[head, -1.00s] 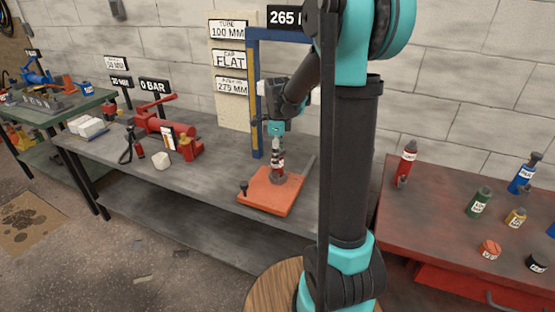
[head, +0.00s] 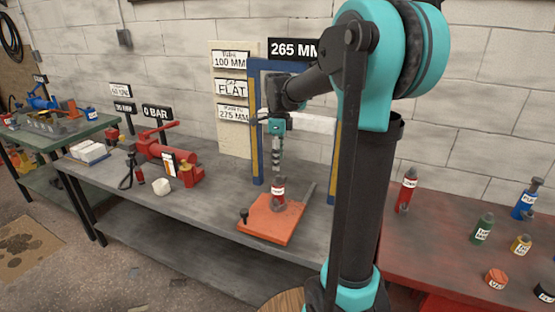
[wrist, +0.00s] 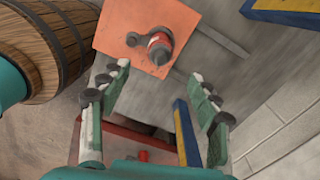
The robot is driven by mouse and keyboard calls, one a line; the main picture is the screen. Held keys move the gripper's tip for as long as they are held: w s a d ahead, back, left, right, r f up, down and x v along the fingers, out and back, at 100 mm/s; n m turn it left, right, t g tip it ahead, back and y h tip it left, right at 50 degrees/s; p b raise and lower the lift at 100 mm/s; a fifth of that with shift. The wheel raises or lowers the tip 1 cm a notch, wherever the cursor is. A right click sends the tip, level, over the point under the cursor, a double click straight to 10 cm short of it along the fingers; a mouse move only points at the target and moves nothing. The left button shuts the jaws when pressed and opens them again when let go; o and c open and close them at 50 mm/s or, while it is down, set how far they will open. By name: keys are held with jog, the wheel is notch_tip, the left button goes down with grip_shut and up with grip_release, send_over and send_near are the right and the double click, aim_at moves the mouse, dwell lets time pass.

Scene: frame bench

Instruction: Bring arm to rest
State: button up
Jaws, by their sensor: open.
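My arm reaches from the right of the head view, folded at a high elbow, over the grey bench. My gripper (head: 277,168) points down above a small red bottle-like jack (head: 279,192). In the wrist view my gripper (wrist: 160,82) has its fingers wide apart with nothing between them. The red jack (wrist: 158,45) stands beyond the fingertips, apart from them. It is on an orange plate (head: 262,224), which also shows in the wrist view (wrist: 112,38).
A blue and yellow frame (head: 257,150) stands close behind my gripper on the grey bench (head: 210,215). A red hand pump (head: 155,147) is to the left. A red table (head: 430,250) with several bottles is at the right. A wooden barrel (wrist: 62,40) shows in the wrist view.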

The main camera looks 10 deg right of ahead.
jog(key=s+d+f+n+t, duration=0.2)
jog(key=s+f+n, duration=0.6)
jog(key=s+n, duration=0.3)
jog(key=s+d+f+n+t, duration=0.2)
jog(key=s+f+n, duration=0.6)
jog(key=s+n, duration=0.2)
jog(key=shift+s+n, duration=0.4)
jog(key=shift+s, duration=0.15)
